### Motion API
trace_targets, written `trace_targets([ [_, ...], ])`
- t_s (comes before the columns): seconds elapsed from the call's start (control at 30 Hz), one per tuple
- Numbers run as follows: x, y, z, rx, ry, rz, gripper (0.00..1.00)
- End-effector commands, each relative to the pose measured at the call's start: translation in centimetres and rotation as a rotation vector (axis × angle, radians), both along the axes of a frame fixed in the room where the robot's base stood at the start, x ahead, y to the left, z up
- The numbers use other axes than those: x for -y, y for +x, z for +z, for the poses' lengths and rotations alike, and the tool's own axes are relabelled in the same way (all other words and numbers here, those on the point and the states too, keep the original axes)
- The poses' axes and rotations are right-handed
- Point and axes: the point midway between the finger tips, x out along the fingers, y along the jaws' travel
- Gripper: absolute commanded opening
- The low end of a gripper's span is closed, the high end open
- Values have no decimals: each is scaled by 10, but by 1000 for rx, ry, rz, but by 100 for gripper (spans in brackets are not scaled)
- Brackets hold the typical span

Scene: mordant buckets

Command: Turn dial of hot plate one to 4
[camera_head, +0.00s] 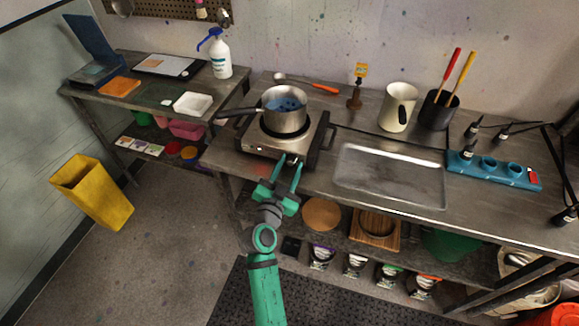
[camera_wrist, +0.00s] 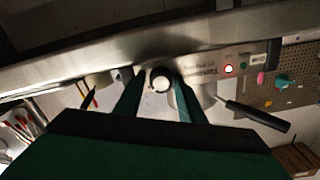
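The hot plate (camera_head: 258,147) is a silver box with a round burner, standing near the left end of the main bench. A steel pot (camera_head: 284,122) with bluish contents sits on it. My green gripper (camera_head: 286,163) is at the hot plate's front face. In the wrist view, the round dial (camera_wrist: 160,78), dark with a pale face, lies between my two fingertips (camera_wrist: 158,80). The fingers are apart, with a narrow gap visible on each side of the dial. The dial's setting is too small to read.
The pot's dark handle (camera_head: 237,112) sticks out to the left. A metal tray (camera_head: 390,178) lies right of the hot plate, with a blue rack (camera_head: 495,171) beyond. Open floor lies left, near a yellow bin (camera_head: 95,192).

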Motion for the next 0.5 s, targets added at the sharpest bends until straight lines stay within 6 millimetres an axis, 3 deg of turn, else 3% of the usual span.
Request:
trace_targets([
  [0.23,-5,-11,-1,0,0,3,36],
  [0.5,-19,-58,-1,-1,-1,0,36],
])
